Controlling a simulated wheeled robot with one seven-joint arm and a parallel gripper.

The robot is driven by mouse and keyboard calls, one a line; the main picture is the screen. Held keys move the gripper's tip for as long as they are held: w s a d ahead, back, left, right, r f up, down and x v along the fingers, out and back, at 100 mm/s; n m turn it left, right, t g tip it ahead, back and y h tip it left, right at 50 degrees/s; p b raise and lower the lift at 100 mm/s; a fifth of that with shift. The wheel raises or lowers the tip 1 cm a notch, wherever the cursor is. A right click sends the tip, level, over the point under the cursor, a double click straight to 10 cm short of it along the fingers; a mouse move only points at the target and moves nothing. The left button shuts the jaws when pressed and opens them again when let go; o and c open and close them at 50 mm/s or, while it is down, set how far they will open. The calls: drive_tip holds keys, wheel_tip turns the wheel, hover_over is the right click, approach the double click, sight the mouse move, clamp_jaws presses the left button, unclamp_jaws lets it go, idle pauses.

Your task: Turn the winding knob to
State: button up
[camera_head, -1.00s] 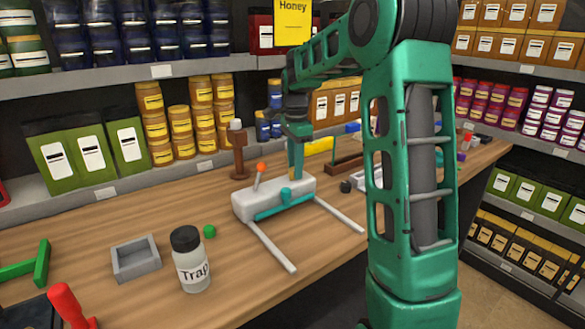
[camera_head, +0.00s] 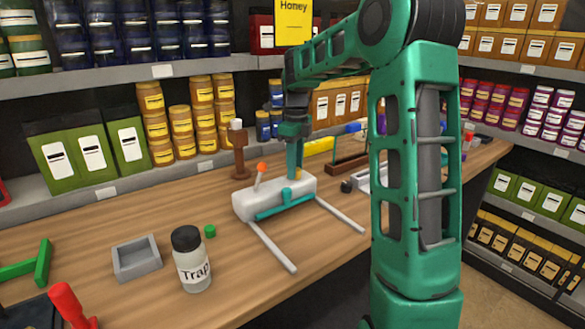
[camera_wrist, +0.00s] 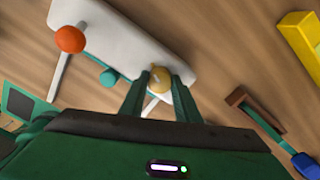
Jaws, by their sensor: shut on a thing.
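A white pump body (camera_head: 247,205) with a teal bar (camera_head: 285,206) along its front and an orange-tipped lever (camera_head: 260,172) sits on the wooden bench. In the wrist view, a small yellow knob (camera_wrist: 158,74) stands at the right end of the white body (camera_wrist: 112,38). My gripper (camera_head: 295,174) reaches down from above to that end of the pump. In the wrist view, the fingers of my gripper (camera_wrist: 160,82) lie on either side of the yellow knob and are shut on it. In the head view, the fingers mostly hide the knob.
Two pale rods (camera_head: 272,248) extend forward from the pump. A jar labelled "Trap" (camera_head: 192,265), a grey tray (camera_head: 137,258) and a green piece (camera_head: 210,231) lie to the left. A brown stand (camera_head: 239,155) is behind. Stocked shelves line the back.

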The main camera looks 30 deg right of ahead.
drive_tip(key=shift+w+m, duration=0.1)
drive_tip(key=shift+m, duration=0.5)
drive_tip(key=o, duration=1)
drive_tip(key=shift+o, duration=0.2)
wheel_tip(320, 180, up, 11)
drive_tip(key=shift+f, duration=0.15)
drive_tip(key=s+a+f+n, duration=0.1)
drive_tip(key=s+f+n, duration=0.4)
drive_tip(key=s+n, duration=0.3)
drive_tip(key=s+a+f+n, duration=0.2)
drive_tip(key=s+n, duration=0.6)
drive_tip(key=s, duration=0.8)
drive_tip(key=s+a+f+n, duration=0.2)
drive_tip(key=s+f+n, duration=0.5)
drive_tip(key=s, duration=0.5)
drive_tip(key=shift+s+f+n, duration=0.25)
drive_tip(key=shift+f+n, duration=0.05)
drive_tip(key=shift+n, duration=0.6)
